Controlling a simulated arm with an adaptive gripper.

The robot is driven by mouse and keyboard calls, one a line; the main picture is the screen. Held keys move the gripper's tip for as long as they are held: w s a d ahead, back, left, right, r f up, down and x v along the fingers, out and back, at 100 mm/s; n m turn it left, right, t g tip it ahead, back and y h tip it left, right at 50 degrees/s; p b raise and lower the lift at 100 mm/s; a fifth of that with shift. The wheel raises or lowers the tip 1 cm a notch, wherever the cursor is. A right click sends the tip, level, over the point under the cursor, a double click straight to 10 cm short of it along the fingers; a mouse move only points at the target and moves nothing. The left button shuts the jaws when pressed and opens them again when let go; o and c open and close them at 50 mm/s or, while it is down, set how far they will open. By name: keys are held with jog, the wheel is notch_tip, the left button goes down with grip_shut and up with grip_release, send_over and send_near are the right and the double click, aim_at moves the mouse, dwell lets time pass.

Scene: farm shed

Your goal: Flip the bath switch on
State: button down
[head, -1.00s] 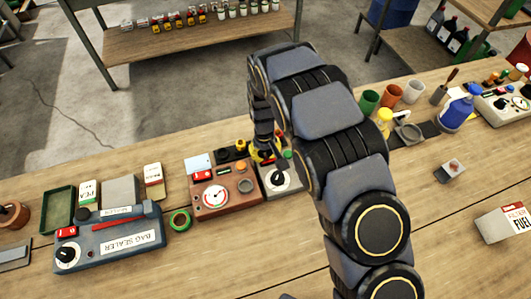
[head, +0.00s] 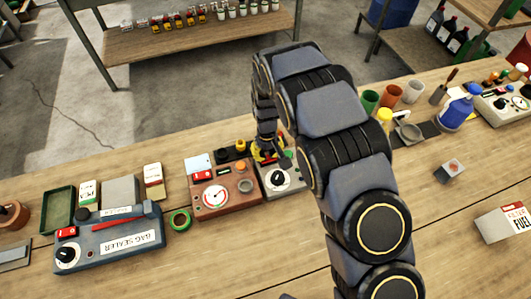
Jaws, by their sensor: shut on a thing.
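In the head view a grey box (head: 284,185) with a black knob on a white dial stands on the bench. A brown box (head: 228,203) with a round gauge and a red switch (head: 201,175) stands left of it. I cannot tell for sure which one is the bath. My gripper (head: 269,152) points down at the back edge of the grey box, by a yellow part (head: 256,155). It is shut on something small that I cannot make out. My own arm hides part of the grey box and what lies right of it.
A blue-grey bag sealer (head: 110,243) and a green tape roll (head: 180,220) lie to the left. Cups, a blue spray bottle (head: 455,112), a small grey block (head: 449,171) and a fuel box (head: 508,222) are to the right. The front of the bench is mostly clear.

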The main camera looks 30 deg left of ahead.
jog(key=shift+w+d+f, duration=0.1)
jog(key=shift+d+f, duration=0.3)
jog(key=shift+d, duration=0.3)
notch_tip(320, 180, up, 15)
jog(key=a, duration=0.1)
jog(key=shift+a, duration=0.2)
jog(key=shift+f, duration=0.15)
